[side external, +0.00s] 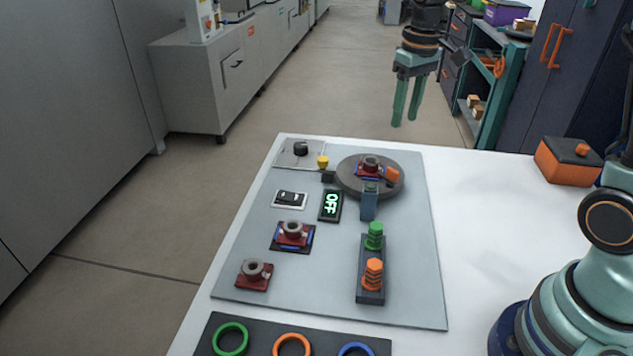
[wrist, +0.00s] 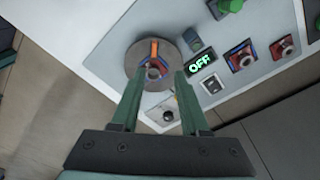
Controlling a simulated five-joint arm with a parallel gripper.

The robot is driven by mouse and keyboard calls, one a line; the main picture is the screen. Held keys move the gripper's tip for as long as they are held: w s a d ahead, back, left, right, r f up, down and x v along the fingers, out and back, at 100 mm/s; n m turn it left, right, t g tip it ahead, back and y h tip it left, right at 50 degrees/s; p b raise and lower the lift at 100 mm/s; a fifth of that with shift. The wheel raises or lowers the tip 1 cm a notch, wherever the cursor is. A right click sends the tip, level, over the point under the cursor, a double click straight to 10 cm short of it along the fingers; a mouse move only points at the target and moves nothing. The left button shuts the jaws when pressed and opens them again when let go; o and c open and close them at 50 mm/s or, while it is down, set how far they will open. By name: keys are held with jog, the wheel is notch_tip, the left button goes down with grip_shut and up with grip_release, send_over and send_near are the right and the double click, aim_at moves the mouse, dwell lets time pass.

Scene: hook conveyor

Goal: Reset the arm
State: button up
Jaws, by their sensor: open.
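My gripper (side external: 406,101) hangs in the upper right of the side view, above and beyond the far edge of the table. Its two green fingers point down, apart, with nothing between them. In the wrist view the open fingers (wrist: 157,82) point toward the round grey turntable (wrist: 134,57), which also shows in the side view (side external: 350,186). A dark red part with a grey ring (side external: 370,163) sits on the turntable beside an orange piece (side external: 393,174). The gripper touches none of these.
The grey panel (side external: 330,282) carries a display reading OFF (side external: 331,205), a rocker switch (side external: 290,198), a black knob (side external: 301,149), two more red ringed parts, and a holder (side external: 371,296) with green and orange pegs. An orange box (side external: 568,162) stands right. Table between is clear.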

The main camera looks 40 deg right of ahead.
jog(key=s+a+r+t, duration=0.1)
jog(key=s+a+t, duration=0.1)
jog(key=s, duration=0.4)
jog(key=s+a+r+t, duration=0.2)
jog(key=s+a, duration=0.2)
jog(key=s, duration=0.3)
jog(key=shift+a+t, duration=0.35)
jog(key=shift+t, duration=0.05)
jog(key=shift+s, duration=0.1)
dwell(1.1)
